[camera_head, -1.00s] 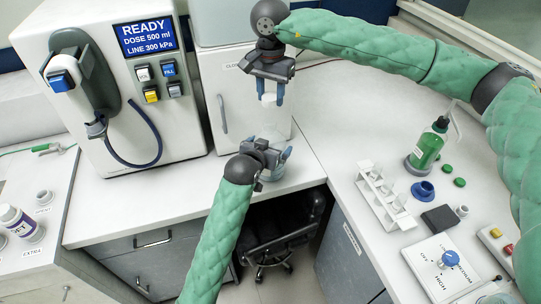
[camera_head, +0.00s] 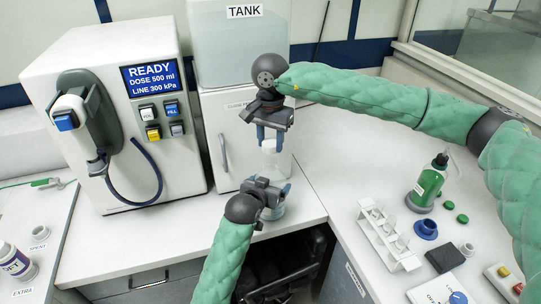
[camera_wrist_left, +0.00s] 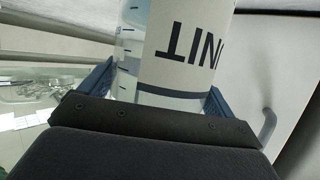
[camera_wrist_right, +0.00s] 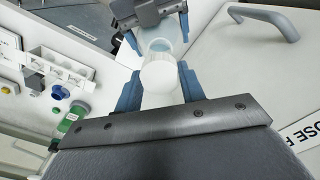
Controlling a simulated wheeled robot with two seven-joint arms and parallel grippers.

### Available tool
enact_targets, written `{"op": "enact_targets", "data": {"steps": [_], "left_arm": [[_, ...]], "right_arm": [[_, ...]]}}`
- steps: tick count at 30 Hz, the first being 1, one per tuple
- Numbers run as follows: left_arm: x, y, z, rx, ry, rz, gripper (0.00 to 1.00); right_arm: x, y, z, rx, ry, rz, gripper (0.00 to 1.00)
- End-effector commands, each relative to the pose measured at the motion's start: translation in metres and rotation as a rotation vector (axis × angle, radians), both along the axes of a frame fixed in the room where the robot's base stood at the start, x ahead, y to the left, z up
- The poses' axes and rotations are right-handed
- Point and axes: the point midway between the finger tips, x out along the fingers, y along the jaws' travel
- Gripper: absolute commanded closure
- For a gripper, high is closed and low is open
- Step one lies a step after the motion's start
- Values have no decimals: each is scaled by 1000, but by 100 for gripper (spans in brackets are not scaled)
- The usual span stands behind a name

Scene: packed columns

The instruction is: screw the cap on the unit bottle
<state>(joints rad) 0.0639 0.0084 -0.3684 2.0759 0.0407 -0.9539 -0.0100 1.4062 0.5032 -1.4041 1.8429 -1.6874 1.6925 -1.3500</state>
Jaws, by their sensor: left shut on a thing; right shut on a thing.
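The unit bottle (camera_head: 276,211) is clear with a pale label and stands upright near the front edge of the counter corner. My left gripper (camera_head: 272,190) is shut around its upper body. The label reading UNIT (camera_wrist_left: 190,45) shows upside down in the left wrist view. My right gripper (camera_head: 269,140) points down above the bottle, shut on the white cap (camera_head: 269,146). In the right wrist view the cap (camera_wrist_right: 158,77) sits between the fingers, in line with the bottle (camera_wrist_right: 160,46). Whether the cap touches the bottle's neck, I cannot tell.
A dispenser (camera_head: 110,110) with a hose and a READY screen stands at the left. A tank (camera_head: 238,50) is behind. On the right counter are a tube rack (camera_head: 388,238), a green bottle (camera_head: 428,187) and a blue ring-shaped part (camera_head: 426,228). The counter between is clear.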

Motion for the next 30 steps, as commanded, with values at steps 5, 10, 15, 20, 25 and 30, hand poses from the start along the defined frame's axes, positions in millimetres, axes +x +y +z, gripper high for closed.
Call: {"op": "enact_targets", "data": {"steps": [5, 10, 15, 20, 25, 30], "left_arm": [[0, 0, 0, 1, 0, 0, 52], [0, 0, 0, 2, 0, 1, 52], [0, 0, 0, 2, 0, 1, 52], [0, 0, 0, 2, 0, 1, 52], [0, 0, 0, 2, 0, 1, 52], [0, 0, 0, 2, 0, 1, 52]], "right_arm": [[-1, 0, -22, -1, 0, 0, 82], [-1, 0, -28, 0, -2, 0, 82], [-1, 0, -28, 0, -2, 0, 82], [-1, 0, -28, -1, -2, 0, 82], [-1, 0, -31, 0, -1, 0, 82], [-1, 0, -39, 0, -1, 0, 82]]}}
